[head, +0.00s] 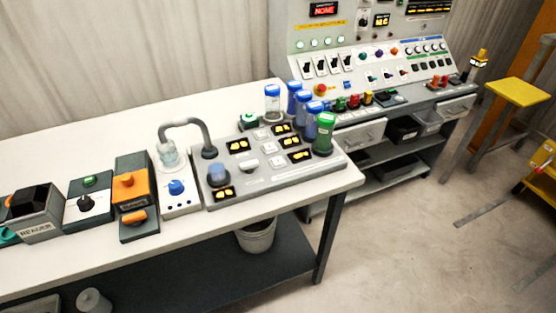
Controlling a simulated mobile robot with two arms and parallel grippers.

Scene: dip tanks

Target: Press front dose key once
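A grey slanted dosing panel (240,193) sits on the right end of the white bench. It carries several black windows with yellow lit digits, one of them a front display (223,194). Small pale keys lie between the displays, such as a pale key (249,163) near the middle. Which one is the front dose key is too small to tell. Blue-capped bottles (272,103) and a green bottle (324,134) stand along its back and right edge. A round blue-grey knob or cap (218,174) is at its front left. Neither of my grippers is in view.
A white unit with a blue knob (176,187) and a curved grey spout (188,123) stands left of the panel. Orange and black control boxes (89,203) are further left. A control console (375,68) stands behind right. The bench's back left is clear.

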